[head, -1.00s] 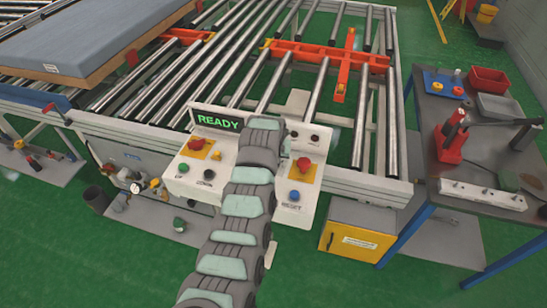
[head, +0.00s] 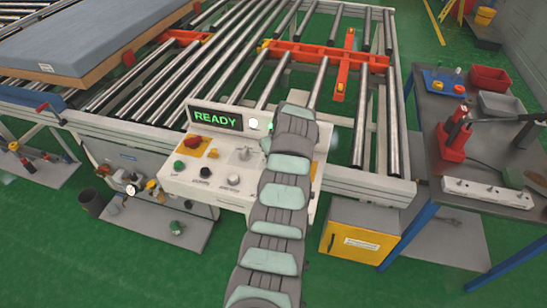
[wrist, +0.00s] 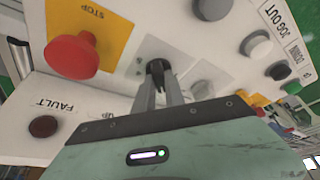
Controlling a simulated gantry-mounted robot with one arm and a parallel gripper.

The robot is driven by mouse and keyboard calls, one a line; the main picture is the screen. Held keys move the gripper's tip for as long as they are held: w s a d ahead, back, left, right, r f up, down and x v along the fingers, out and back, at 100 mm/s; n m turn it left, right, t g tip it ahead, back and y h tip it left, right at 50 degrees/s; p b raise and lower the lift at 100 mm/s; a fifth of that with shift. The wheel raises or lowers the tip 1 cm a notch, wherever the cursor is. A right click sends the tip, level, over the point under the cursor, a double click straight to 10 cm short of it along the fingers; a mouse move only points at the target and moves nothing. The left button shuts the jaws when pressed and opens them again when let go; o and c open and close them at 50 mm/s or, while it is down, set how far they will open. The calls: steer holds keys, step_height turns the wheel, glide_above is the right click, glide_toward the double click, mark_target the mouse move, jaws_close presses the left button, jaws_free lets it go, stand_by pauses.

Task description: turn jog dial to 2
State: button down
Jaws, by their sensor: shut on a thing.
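The white control panel (head: 210,185) with a green READY display (head: 215,119) stands in front of the roller conveyor. My arm crosses its right part in the head view and hides my gripper there. In the wrist view my gripper (wrist: 160,80) is shut on a small dark knob, the jog dial (wrist: 157,66), which sits on a grey plate with small marks. The fingers cover most of the dial, and I cannot read its setting. A red STOP button (wrist: 72,56) on a yellow plate is beside it on the left.
A red button (head: 194,143) shows on the panel's left. A grey mattress (head: 75,35) lies behind. A tool table (head: 490,155) stands right.

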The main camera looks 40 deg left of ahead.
stand_by(0.4)
steer(key=c, duration=1.4)
jaws_free()
steer(key=shift+d+r, duration=0.15)
steer(key=shift+r, duration=0.35)
steer(key=v, duration=0.9)
steer(key=shift+d+r, duration=0.2)
steer(key=shift+r, duration=0.15)
steer(key=shift+s, duration=0.1)
